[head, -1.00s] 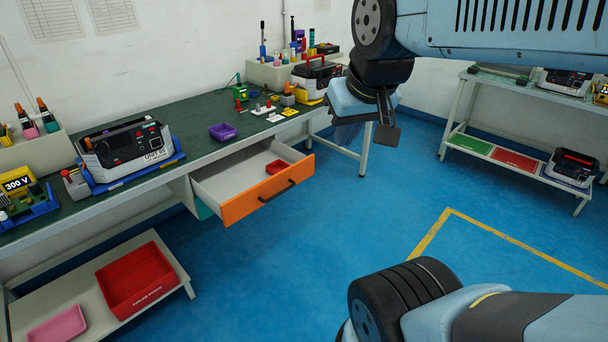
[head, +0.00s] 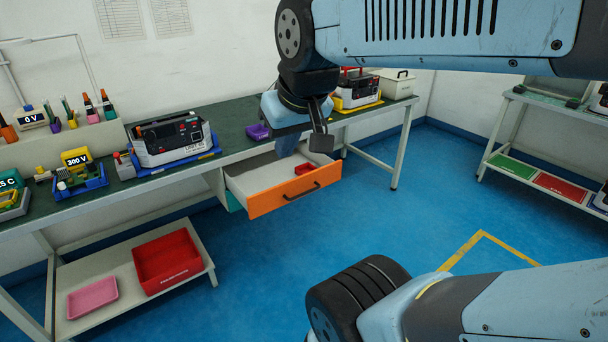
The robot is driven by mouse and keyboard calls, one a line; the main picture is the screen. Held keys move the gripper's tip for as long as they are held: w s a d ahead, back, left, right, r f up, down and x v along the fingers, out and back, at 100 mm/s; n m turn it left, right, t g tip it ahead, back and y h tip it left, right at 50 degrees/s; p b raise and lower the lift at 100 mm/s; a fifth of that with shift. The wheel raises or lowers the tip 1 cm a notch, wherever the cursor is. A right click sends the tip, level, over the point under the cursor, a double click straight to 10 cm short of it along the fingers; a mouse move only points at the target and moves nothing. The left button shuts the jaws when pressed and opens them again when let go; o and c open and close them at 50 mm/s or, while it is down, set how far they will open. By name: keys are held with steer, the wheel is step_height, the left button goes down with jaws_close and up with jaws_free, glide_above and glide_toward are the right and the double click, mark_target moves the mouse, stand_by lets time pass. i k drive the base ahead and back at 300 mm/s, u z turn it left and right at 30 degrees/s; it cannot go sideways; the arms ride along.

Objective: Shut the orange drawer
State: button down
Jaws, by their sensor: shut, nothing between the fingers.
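The orange drawer (head: 266,201) is pulled open below the green-topped bench, with its dark handle (head: 302,191) facing the floor area. A small red tray (head: 304,169) lies inside it. My gripper (head: 320,128) is shut and empty. In the picture it overlaps the bench edge and the back right part of the drawer, above the red tray. I cannot tell its exact distance from the drawer, and I see no contact with the orange front. My wrist hides part of the bench top and the drawer's back.
A unit tester (head: 172,140) and a purple tray (head: 257,131) stand on the bench (head: 232,140). A lower shelf at left holds a red bin (head: 168,262) and a pink tray (head: 92,297). Another rack (head: 500,125) stands at right. The blue floor before the drawer is clear.

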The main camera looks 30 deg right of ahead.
mark_target(263, 184)
steer(key=u, duration=0.1)
steer(key=i, duration=1)
steer(key=z, duration=0.05)
